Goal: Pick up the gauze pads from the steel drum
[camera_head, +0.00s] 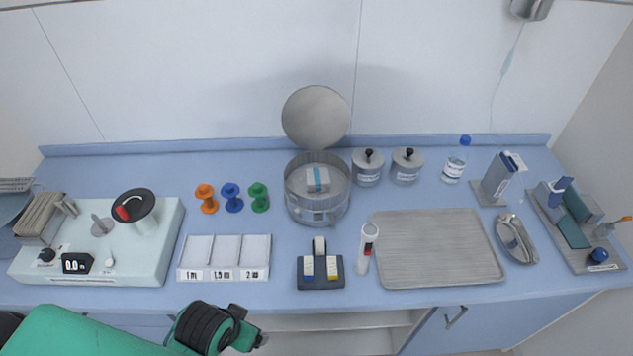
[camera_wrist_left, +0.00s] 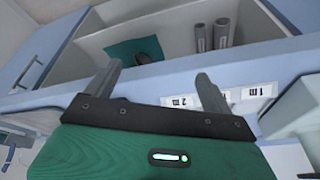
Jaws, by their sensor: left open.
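The steel drum (camera_head: 317,206) stands open near the middle of the blue counter, with its round lid (camera_head: 316,117) raised behind it. The gauze pads (camera_head: 318,179) lie inside as a small white packet with a blue band. My left gripper (camera_head: 254,338) is low at the front edge of the counter, left of and well in front of the drum. In the left wrist view its two fingers (camera_wrist_left: 158,90) are spread apart with nothing between them. The drum is not in the left wrist view. My right gripper is not in view.
A labelled white tray (camera_head: 224,274) and a dark dispenser block (camera_head: 320,283) stand in front of the drum. Orange, blue and green spools (camera_head: 231,197) are to its left, two lidded jars (camera_head: 367,167) to its right. A largely bare steel tray (camera_head: 437,248) lies further right.

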